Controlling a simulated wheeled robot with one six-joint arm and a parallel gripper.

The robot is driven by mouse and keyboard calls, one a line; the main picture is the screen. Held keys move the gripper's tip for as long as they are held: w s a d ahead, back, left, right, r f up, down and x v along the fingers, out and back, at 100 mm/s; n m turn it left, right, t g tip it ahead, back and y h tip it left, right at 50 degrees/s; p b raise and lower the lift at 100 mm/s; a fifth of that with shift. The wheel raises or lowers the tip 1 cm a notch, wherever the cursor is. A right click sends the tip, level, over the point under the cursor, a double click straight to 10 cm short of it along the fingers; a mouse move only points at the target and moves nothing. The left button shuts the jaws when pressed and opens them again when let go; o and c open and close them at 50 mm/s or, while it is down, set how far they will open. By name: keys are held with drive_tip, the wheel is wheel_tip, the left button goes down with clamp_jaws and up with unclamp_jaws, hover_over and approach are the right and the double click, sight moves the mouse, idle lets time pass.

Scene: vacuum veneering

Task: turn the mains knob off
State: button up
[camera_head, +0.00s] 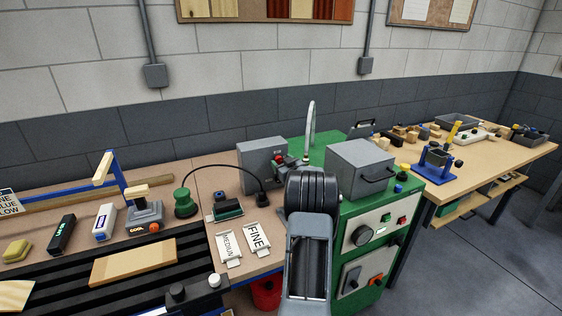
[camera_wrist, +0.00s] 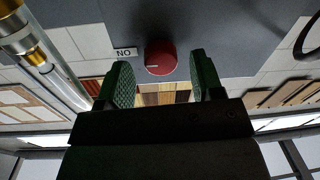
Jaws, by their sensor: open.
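The red mains knob (camera_wrist: 160,56) is on a dark grey panel in the wrist view. A pale mark shows on its left part, on the side of a white label (camera_wrist: 124,53) that reads upside down as ON. My gripper (camera_wrist: 160,80) is open, with one green-padded finger on each side below the knob. The knob appears between and just beyond the fingertips, and I see no contact. In the head view the knob (camera_head: 278,156) shows small on the grey box (camera_head: 255,160), with my gripper (camera_head: 284,162) right beside it and partly hiding the box.
A green machine (camera_head: 400,215) with dials and buttons stands right of my arm, with a grey handled box (camera_head: 360,168) on top. A black cable (camera_head: 225,98) arches to a green plug-like piece (camera_head: 184,203). FINE and MEDIUM cards (camera_head: 257,238) lie on the bench in front.

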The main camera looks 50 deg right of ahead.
drive_tip(key=shift+w+d, duration=0.15)
drive_tip(key=shift+w, duration=0.35)
drive_tip(key=shift+c, duration=0.2)
drive_tip(key=c, duration=0.9)
